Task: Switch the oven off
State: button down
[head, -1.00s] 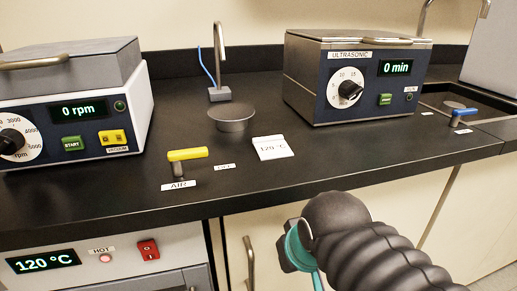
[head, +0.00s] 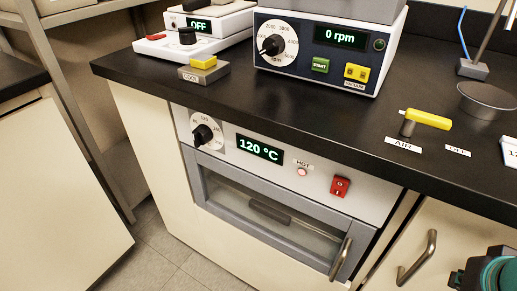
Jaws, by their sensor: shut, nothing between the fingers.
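The oven (head: 215,168) is built in under the bench, with its door shut. Its grey front panel carries a dial (head: 206,135), a lit green display (head: 260,148) reading 120 °C, a small lamp (head: 302,172) labelled HOT and a red rocker switch (head: 340,187). Which way the rocker is pressed is too small to tell. The oven window (head: 310,238) shows a dark shape inside. A teal and black part of my arm shows at the bottom right corner, apart from the oven. My gripper's fingers are not in view.
The black bench top (head: 130,72) overhangs the oven. A yellow AIR valve handle (head: 428,119) and a metal dish (head: 487,100) stand on it. The oven door handle (head: 341,260) and a cabinet handle (head: 417,258) stick out. The floor (head: 165,250) at left is clear.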

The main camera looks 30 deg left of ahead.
aim_at(338, 188)
jog(key=z, duration=0.25)
jog(key=k, duration=1.8)
jog(key=u, duration=0.35)
jog(key=k, duration=0.5)
jog(key=u, duration=0.4)
